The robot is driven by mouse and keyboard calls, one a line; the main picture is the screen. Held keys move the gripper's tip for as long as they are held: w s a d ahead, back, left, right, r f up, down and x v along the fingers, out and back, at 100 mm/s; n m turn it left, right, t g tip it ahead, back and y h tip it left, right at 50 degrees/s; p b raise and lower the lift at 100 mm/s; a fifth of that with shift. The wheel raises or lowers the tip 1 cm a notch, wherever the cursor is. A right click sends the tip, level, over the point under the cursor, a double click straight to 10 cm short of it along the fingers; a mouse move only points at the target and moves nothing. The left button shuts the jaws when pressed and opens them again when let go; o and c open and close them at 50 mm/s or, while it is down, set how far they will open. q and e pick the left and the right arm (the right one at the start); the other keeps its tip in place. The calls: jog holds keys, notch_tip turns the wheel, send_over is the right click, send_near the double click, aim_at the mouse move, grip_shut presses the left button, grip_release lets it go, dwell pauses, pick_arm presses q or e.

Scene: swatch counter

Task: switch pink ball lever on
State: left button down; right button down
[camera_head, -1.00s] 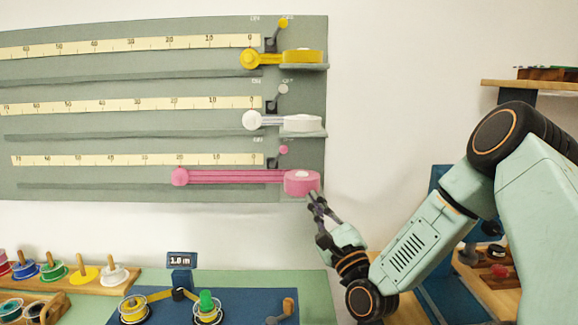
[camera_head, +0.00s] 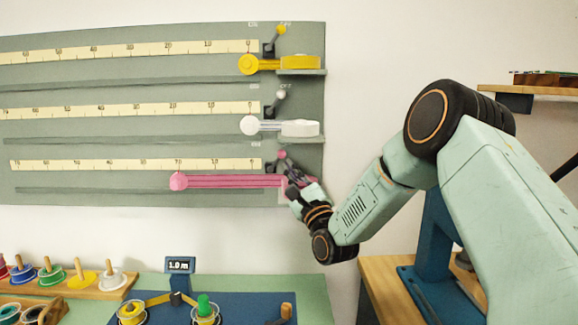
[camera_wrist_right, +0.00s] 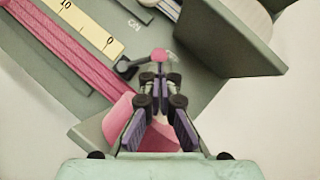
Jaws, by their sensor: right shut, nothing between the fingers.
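The pink ball lever (camera_head: 281,154) is on the lowest row of the grey wall board, its ball leaning up and right from a dark base, toward the OFF side. In the right wrist view the pink ball (camera_wrist_right: 159,55) is just beyond the fingertips; whether they touch it I cannot tell. My right gripper (camera_head: 287,166) is shut and empty, close below the ball, and also shows in the wrist view (camera_wrist_right: 160,78). It hides most of the pink spool (camera_wrist_right: 125,115) at the end of the pink ribbon (camera_head: 235,181). My left gripper is out of view.
Yellow (camera_head: 281,30) and white (camera_head: 281,94) ball levers sit on the rows above. A grey shelf block (camera_wrist_right: 240,50) juts out to the right of the ball in the wrist view. Below are spools on wooden pegs (camera_head: 80,290) and a blue device with a display (camera_head: 180,265).

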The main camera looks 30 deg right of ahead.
jog(key=shift+x, duration=0.95)
jog(key=shift+a, duration=0.1)
jog(key=shift+a+r+n+p, duration=0.1)
jog(key=shift+r+n+p, duration=0.05)
jog(key=shift+n+p, duration=0.25)
jog(key=shift+n+y, duration=0.3)
jog(key=shift+y, duration=0.1)
